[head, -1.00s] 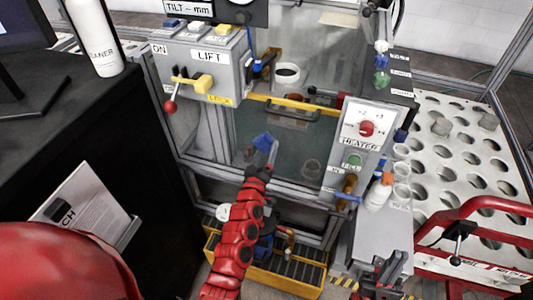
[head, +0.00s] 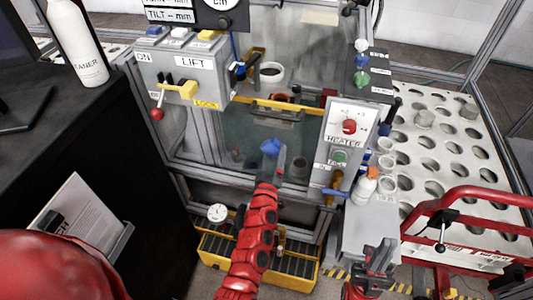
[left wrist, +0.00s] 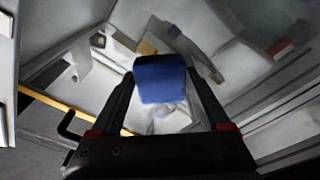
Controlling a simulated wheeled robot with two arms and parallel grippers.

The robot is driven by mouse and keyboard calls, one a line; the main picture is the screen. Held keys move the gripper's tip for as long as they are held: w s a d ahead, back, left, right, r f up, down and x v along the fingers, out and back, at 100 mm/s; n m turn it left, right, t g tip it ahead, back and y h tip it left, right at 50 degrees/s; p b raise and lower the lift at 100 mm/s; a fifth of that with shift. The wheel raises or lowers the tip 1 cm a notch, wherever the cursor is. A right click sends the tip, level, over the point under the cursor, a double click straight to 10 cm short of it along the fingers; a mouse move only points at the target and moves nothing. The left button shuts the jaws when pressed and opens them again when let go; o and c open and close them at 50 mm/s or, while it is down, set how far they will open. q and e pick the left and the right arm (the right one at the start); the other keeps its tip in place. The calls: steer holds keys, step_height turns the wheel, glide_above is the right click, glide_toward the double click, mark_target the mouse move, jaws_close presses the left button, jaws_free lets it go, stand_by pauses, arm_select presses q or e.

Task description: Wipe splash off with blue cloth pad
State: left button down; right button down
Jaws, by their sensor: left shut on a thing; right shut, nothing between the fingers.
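The blue cloth pad (head: 271,146) is held up in front of the clear window panel (head: 235,133) of the machine. My left gripper (head: 269,160) is shut on the pad. In the left wrist view the pad (left wrist: 160,80) sits between the two fingertips (left wrist: 160,92), with the see-through panel behind it. I cannot tell whether the pad touches the panel. No splash can be made out clearly on the panel; the pad and arm hide part of it. My right gripper (head: 380,258) is shut and empty at the lower right, away from the panel.
The lift box (head: 190,70) with levers stands left of the panel. A yellow-edged tray (head: 258,280) lies underneath. A red tubular frame (head: 468,200) is at the right.

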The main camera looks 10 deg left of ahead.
arm_select(q)
steer(key=shift+d+p, duration=0.5)
steer(key=shift+d, duration=1.95)
steer(key=shift+s, duration=0.15)
steer(key=shift+s+a, duration=0.15)
steer(key=shift+s, duration=2.8)
steer(key=shift+s, duration=0.1)
steer(key=shift+s, duration=1.4)
steer(key=shift+a, duration=0.15)
